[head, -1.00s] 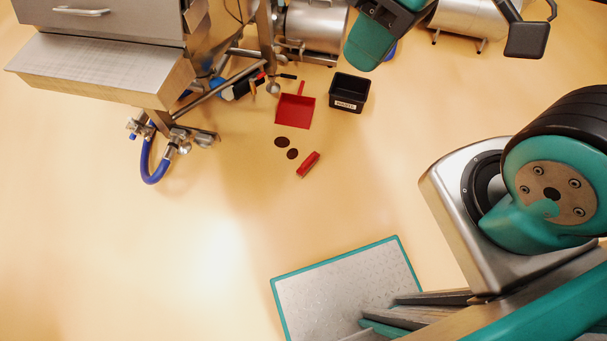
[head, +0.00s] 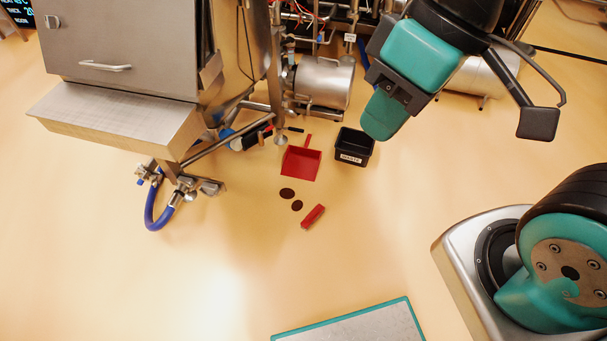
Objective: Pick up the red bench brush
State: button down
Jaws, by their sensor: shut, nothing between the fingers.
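The red bench brush (head: 313,216) lies on the tan floor near the middle of the head view, slanting up to the right. Its bristles cannot be made out. My gripper (head: 379,124) shows at the upper right as a teal, blunt end pointing down-left. It appears above and to the right of the brush in the picture, clearly apart from it. The gripper is shut and empty; its fingertips are hard to make out individually.
A red dustpan (head: 301,163) and a black bin labelled WASTE (head: 354,148) stand behind the brush. Two dark round patches (head: 287,193) lie beside it. A steel machine (head: 130,45) with a blue hose (head: 152,212) is at left. A teal-edged mat (head: 365,327) lies in front.

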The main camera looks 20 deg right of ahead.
aim_at(319, 211)
jog(key=z, duration=0.05)
jog(key=k, duration=0.45)
jog(key=u, duration=0.75)
jog(key=i, duration=0.75)
jog(key=z, duration=0.55)
jog(key=i, duration=0.55)
jog(key=z, duration=0.55)
